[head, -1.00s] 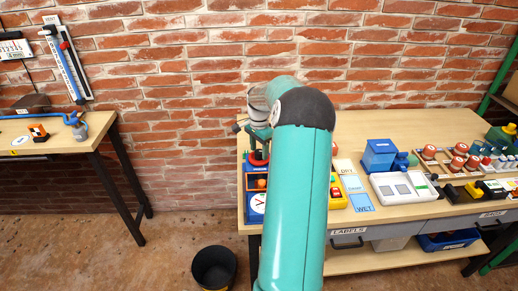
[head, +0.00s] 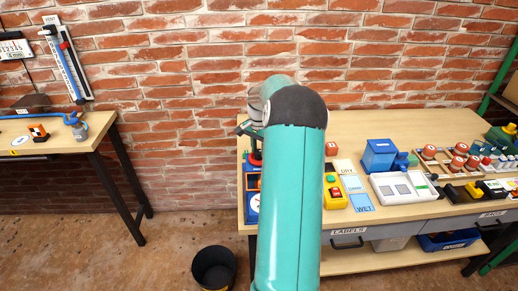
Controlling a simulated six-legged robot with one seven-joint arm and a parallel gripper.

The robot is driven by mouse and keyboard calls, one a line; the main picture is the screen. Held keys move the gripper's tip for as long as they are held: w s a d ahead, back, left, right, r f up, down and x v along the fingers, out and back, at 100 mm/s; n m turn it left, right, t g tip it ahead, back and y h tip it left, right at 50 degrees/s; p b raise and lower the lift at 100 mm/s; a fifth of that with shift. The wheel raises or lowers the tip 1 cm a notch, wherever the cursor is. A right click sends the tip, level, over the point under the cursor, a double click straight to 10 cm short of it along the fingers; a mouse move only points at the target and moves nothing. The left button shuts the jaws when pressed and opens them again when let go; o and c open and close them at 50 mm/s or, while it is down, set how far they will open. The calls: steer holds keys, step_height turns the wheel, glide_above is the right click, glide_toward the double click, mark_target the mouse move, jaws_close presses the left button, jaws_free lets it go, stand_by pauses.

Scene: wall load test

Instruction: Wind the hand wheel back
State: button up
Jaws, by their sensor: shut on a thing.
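The blue test unit (head: 250,183) stands at the left end of the right-hand workbench, with a white dial (head: 253,203) low on its front. The red hand wheel (head: 255,160) sits on top of it and shows only as a small sliver. My gripper (head: 246,133) is at the wheel, tilted down from above, and is shut on it. My teal arm hides most of the wheel, the right part of the unit and much of the grip.
A yellow box (head: 335,196) with red and green buttons stands right of my arm, beside DRY, DAMP and WET cards (head: 352,185). A black bucket (head: 214,267) stands on the floor.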

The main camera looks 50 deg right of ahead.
mark_target(259, 151)
steer(key=n, duration=0.4)
steer(key=shift+n, duration=0.3)
steer(key=n, duration=0.3)
steer(key=shift+n, duration=0.4)
steer(key=n, duration=0.8)
steer(key=shift+n, duration=0.4)
steer(key=o, duration=1)
steer(key=shift+r, duration=0.15)
step_height(259, 151, up, 14)
steer(key=shift+f, duration=0.2)
